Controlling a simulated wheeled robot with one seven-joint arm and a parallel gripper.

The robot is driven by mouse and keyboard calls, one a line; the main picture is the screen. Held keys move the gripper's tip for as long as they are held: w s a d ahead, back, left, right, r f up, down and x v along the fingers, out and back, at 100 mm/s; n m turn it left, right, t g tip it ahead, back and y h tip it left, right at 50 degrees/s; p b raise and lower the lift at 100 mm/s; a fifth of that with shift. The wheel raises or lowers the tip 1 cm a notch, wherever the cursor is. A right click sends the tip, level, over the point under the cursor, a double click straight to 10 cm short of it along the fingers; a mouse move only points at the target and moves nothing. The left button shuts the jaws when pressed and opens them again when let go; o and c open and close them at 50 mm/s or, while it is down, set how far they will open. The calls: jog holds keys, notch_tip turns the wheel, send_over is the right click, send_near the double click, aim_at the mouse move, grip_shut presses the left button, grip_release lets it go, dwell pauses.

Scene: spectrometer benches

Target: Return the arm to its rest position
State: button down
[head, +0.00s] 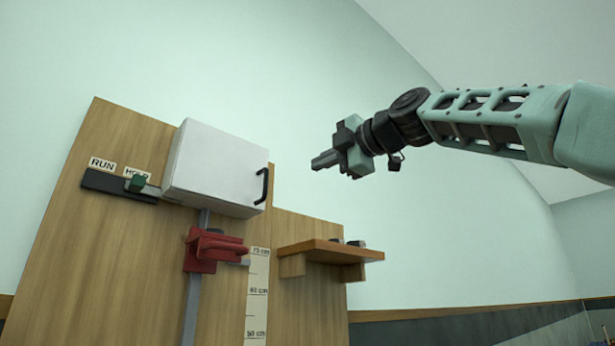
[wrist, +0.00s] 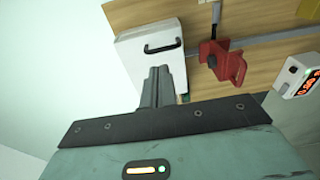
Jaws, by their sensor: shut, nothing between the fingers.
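My gripper (head: 324,161) is shut and empty. In the head view it is held up in the air, to the right of the white box (head: 216,166) and apart from it, with my arm reaching in from the right edge. In the wrist view my gripper's closed fingers (wrist: 158,82) point toward the white box (wrist: 140,54), which has a black handle.
A wooden panel (head: 112,240) bears a RUN/HOLD slider with a green knob (head: 138,181), a red clamp (head: 212,251) on a grey rail, and a height scale (head: 257,295). A small wooden shelf (head: 330,249) juts out below my gripper. A device with a red display (wrist: 296,77) shows at right in the wrist view. Free air surrounds my gripper.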

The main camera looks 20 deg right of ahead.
jog(key=shift+s+d, duration=0.25)
jog(key=shift+s, duration=0.3)
